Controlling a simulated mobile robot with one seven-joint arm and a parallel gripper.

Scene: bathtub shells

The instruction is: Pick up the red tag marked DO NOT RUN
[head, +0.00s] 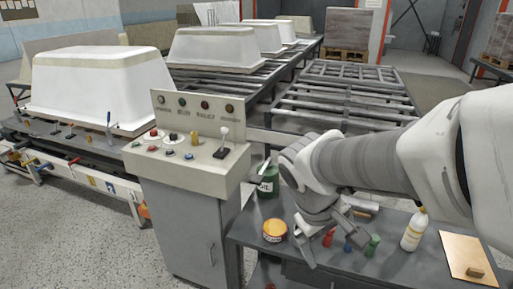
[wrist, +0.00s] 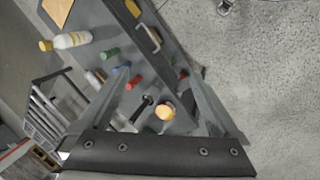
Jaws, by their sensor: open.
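I cannot make out a tag lettered DO NOT RUN in either view. A small red piece (head: 329,238) lies on the dark grey bench (head: 400,262), beside a blue piece (head: 348,245) and a green piece (head: 373,244). A red piece (wrist: 134,82) also shows in the wrist view; it looks short and rounded, with no lettering readable. My gripper (head: 335,242) is open above the bench, pointing down near these pieces. In the wrist view its two fingers (wrist: 155,85) stand wide apart with nothing held between them.
An orange-topped tin (head: 275,230), a dark green can (head: 268,182), a white bottle (head: 414,229) and a tan board (head: 467,258) stand or lie on the bench. A control console (head: 190,165) stands to the left. White tub shells (head: 100,85) sit on conveyors behind.

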